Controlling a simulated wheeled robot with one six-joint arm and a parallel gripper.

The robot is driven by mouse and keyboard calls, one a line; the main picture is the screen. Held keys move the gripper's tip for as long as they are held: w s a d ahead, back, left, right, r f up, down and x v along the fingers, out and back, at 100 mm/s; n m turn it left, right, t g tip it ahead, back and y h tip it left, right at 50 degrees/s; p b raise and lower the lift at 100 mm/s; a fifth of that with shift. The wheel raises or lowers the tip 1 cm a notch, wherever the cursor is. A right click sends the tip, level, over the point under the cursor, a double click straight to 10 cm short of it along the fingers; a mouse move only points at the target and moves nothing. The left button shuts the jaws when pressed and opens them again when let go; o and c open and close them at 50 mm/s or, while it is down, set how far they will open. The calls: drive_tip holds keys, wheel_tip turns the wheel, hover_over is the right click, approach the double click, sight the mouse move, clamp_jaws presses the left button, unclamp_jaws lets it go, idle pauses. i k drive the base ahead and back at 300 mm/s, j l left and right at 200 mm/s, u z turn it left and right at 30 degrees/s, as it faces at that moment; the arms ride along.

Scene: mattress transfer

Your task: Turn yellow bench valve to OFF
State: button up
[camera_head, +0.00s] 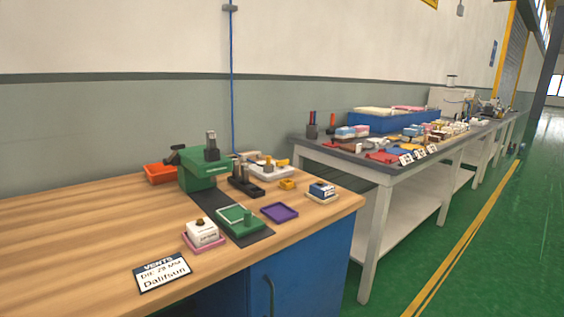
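I cannot make out a yellow bench valve for certain. A small yellow object (287,184) sits on the wooden bench (75,230), right of the green machine. Another small yellow piece (282,163) shows at the white tray behind it. Both are too small to tell whether either is a valve, and no OFF marking is readable. My gripper is not in view.
A green vise-like machine (198,172) stands on a dark mat (258,236). Nearby are a green tray (240,229), purple tray (279,212), orange bin (158,174) and label card (162,272). A second crowded table (352,163) extends back right. Green floor (505,250) is clear at right.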

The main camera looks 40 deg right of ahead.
sight(284, 162)
drive_tip(key=i+l+z, duration=0.15)
drive_tip(key=i+l, duration=0.65)
drive_tip(key=l, duration=0.2)
drive_tip(key=i+l+z, duration=0.15)
drive_tip(key=i+l, duration=0.65)
drive_tip(key=l, duration=0.15)
